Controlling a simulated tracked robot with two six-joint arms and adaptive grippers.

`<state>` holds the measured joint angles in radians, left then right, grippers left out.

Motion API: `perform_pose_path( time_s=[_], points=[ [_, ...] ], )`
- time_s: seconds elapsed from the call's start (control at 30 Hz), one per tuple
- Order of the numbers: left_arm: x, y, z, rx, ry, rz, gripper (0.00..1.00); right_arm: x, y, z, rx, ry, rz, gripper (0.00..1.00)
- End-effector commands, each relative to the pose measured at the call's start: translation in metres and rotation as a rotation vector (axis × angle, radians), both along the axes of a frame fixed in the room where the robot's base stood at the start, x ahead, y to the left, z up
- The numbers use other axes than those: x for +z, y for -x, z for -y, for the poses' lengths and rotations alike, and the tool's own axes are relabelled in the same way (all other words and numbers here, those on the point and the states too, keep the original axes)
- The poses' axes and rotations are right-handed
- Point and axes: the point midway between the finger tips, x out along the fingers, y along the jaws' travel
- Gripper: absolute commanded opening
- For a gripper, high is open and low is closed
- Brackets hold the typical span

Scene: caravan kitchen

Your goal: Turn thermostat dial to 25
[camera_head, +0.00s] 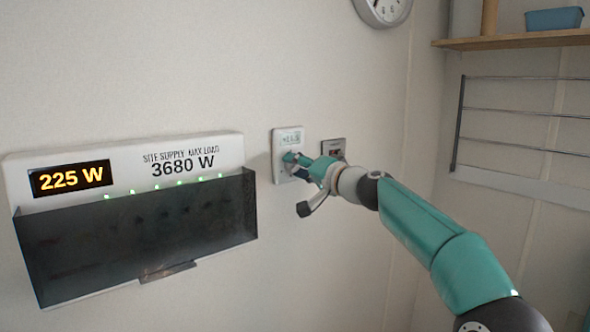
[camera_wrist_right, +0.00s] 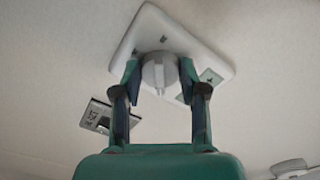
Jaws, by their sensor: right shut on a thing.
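The thermostat (camera_head: 288,137) is a white wall plate with a small display at its top, whose digits are too small to read surely. In the right wrist view the thermostat plate (camera_wrist_right: 190,40) carries a round grey-white dial (camera_wrist_right: 159,72). My right gripper (camera_head: 291,160) reaches the dial from the right in the head view. In the wrist view its two fingers (camera_wrist_right: 159,78) stand on either side of the dial and are shut on it. The dial's setting cannot be read. In the head view the dial is hidden behind the fingers. My left gripper is not in view.
A white panel (camera_head: 115,152) reading 225 W and 3680 W, with a dark cover (camera_head: 135,235), is on the wall to the left. A small switch plate (camera_head: 334,147) is just right of the thermostat. A shelf (camera_head: 515,40) and wire rack (camera_head: 520,110) are at right.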

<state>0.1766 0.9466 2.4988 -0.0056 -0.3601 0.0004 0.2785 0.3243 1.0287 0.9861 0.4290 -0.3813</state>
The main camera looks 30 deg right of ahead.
Motion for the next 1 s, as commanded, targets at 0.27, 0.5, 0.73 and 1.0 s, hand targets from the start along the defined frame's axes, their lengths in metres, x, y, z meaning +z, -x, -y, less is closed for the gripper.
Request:
perform_pose_path(
  time_s=[0.27,0.5,0.73,1.0],
  points=[
    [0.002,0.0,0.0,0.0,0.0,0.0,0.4,0.0,0.0,0.002,-0.004,-0.263,-0.022,0.07],
    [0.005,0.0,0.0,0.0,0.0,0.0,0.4,0.0,0.0,0.002,-0.005,-0.49,-0.04,0.07],
    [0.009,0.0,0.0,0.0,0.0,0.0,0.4,-0.001,0.0,0.002,-0.006,-0.709,-0.058,0.07],
    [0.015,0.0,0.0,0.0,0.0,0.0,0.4,-0.002,0.0,0.003,-0.008,-0.965,-0.08,0.07]
  ],
)
